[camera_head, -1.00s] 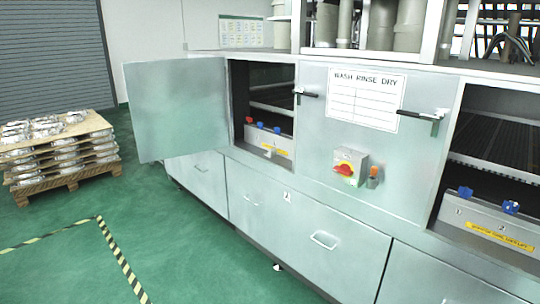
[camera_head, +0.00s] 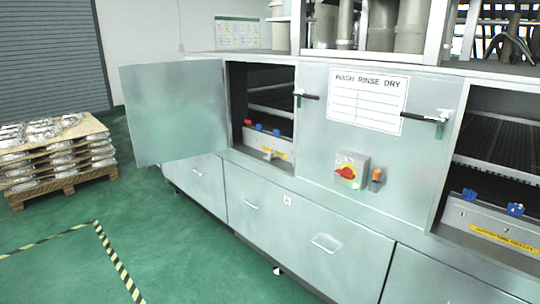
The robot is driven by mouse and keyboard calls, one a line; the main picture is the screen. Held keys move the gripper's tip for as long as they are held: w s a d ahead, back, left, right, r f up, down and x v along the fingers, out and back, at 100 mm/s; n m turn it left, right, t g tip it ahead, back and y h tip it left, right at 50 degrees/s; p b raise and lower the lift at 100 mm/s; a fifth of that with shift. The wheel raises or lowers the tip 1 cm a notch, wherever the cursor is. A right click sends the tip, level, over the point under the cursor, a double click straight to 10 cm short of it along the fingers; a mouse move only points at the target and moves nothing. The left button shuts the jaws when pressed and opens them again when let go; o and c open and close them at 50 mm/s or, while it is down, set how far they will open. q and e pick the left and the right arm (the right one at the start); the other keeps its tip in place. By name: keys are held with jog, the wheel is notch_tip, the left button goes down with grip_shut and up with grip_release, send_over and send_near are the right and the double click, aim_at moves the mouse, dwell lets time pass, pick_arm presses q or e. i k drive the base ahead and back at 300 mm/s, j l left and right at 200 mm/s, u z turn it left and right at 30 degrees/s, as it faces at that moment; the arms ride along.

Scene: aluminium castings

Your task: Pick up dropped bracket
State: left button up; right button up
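No clearly recognisable bracket shows in the head view. A small pale object (camera_head: 277,271) lies low at the foot of the machine, by the dark gap under the drawers. It is too small to tell whether it is a bracket or part of the machine. Neither of my grippers is in view.
A steel washing machine (camera_head: 262,235) fills the middle and right, with its left door (camera_head: 172,115) swung open. A wooden pallet (camera_head: 62,187) of stacked castings stands at the left. The green floor (camera_head: 185,260) before the machine is clear, with striped tape (camera_head: 118,265).

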aim_at(270, 157)
jog(key=i+j, duration=0.4)
jog(key=i+j+z, duration=0.15)
jog(key=i+j, duration=0.6)
jog(key=j, duration=0.2)
jog(key=i+j+z, duration=0.1)
jog(key=i+j, duration=0.25)
jog(key=j, duration=0.15)
